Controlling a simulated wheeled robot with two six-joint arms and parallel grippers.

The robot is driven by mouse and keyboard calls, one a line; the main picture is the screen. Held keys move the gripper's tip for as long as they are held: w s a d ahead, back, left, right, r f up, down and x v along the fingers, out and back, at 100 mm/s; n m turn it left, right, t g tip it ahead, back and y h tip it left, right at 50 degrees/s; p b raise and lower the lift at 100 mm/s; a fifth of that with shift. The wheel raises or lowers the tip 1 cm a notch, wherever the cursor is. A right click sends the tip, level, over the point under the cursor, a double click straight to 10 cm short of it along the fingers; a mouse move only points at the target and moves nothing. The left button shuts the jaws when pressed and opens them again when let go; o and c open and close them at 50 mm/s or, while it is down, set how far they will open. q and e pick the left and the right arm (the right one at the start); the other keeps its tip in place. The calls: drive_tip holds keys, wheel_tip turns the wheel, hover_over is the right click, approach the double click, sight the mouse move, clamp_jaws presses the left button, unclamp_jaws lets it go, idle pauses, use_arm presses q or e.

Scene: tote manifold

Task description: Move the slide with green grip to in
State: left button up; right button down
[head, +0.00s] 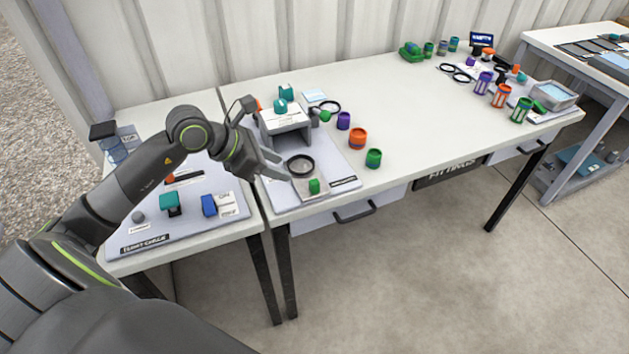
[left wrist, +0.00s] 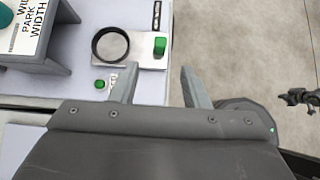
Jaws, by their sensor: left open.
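The slide is a flat light-grey plate (head: 303,187) with a green block grip (head: 314,186) near its front end and a black ring (head: 300,165) on it. It lies in front of the grey bridge-shaped housing (head: 286,128), outside it. In the left wrist view the green grip (left wrist: 160,46) and black ring (left wrist: 111,45) show clearly. My left gripper (head: 277,165) is open and empty, left of the slide. In the left wrist view its fingers (left wrist: 160,88) are apart and below the grip in the picture, not touching it. A small dark jaw-like shape (left wrist: 300,97) at the right edge may be my right gripper.
A small green button (left wrist: 99,84) lies beside the slide. A purple cup (head: 344,121), an orange cup (head: 357,138) and a green cup (head: 373,158) stand right of the housing. A side board (head: 180,225) with teal and blue blocks is left. The table's middle is clear.

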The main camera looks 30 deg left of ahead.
sight(313, 181)
use_arm(q)
drive_tip(key=x, duration=1.2)
drive_tip(key=shift+w+d+f+p, duration=0.15)
drive_tip(key=shift+d+f+p, duration=0.1)
drive_tip(key=shift+p, duration=0.1)
clamp_jaws()
drive_tip(key=shift+a, duration=0.1)
